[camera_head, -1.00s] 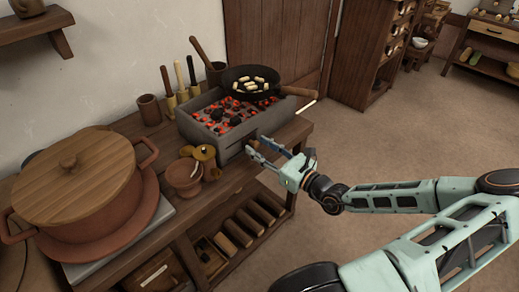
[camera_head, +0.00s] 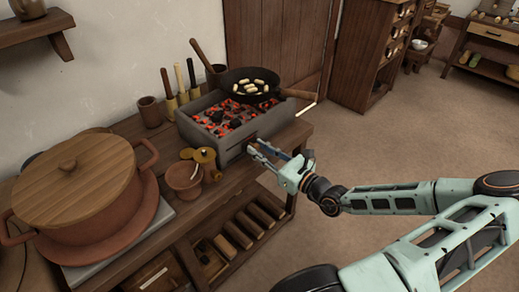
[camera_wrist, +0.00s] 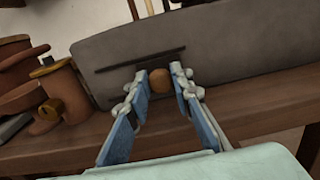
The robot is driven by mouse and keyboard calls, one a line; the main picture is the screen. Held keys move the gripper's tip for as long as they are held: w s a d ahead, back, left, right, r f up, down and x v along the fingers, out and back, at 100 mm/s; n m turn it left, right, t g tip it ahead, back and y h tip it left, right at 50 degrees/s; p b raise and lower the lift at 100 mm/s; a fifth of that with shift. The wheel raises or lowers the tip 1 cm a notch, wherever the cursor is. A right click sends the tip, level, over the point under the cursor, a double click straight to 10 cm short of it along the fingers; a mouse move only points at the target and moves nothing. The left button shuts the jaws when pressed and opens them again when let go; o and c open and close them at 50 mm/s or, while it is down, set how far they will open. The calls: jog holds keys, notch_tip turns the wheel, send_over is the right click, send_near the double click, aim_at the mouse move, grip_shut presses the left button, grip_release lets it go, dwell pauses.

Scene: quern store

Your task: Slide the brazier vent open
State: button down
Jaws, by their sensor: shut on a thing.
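The grey brazier (camera_head: 232,146) stands on the wooden bench with glowing coals in its open top. In the wrist view its grey front wall (camera_wrist: 220,45) has a thin dark slot, and a round brown vent knob (camera_wrist: 160,80) sits just below the slot. My gripper (camera_head: 256,148) reaches the brazier's front from the right. In the wrist view my gripper's fingertips (camera_wrist: 159,83) are on either side of the knob, shut on it. The head view does not show the knob clearly, and how far the vent stands open cannot be told.
A black pan (camera_head: 250,86) with pale pieces rests over the coals. A terracotta cup (camera_head: 184,178) and brass piece (camera_head: 205,157) stand left of my gripper. A large lidded pot (camera_head: 82,190) is farther left. The floor (camera_head: 400,150) to the right is clear.

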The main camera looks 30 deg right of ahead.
jog(key=a+p, duration=0.2)
jog(key=s+a+p, duration=0.1)
jog(key=p, duration=0.1)
jog(key=shift+s+a+r, duration=0.1)
jog(key=shift+a+r, duration=0.05)
jog(key=shift+r, duration=0.15)
jog(key=shift+s+a+f+p, duration=0.1)
jog(key=shift+s+a+p, duration=0.15)
jog(key=shift+a+p, duration=0.4)
jog(key=shift+s+a+f, duration=0.1)
jog(key=shift+a+f, duration=0.15)
jog(key=shift+a, duration=0.1)
jog(key=c, duration=1.7)
grip_release()
jog(key=shift+s, duration=0.1)
jog(key=shift+s+d, duration=0.25)
jog(key=shift+s, duration=0.1)
jog(key=v, duration=1.1)
jog(key=shift+s+r, duration=0.1)
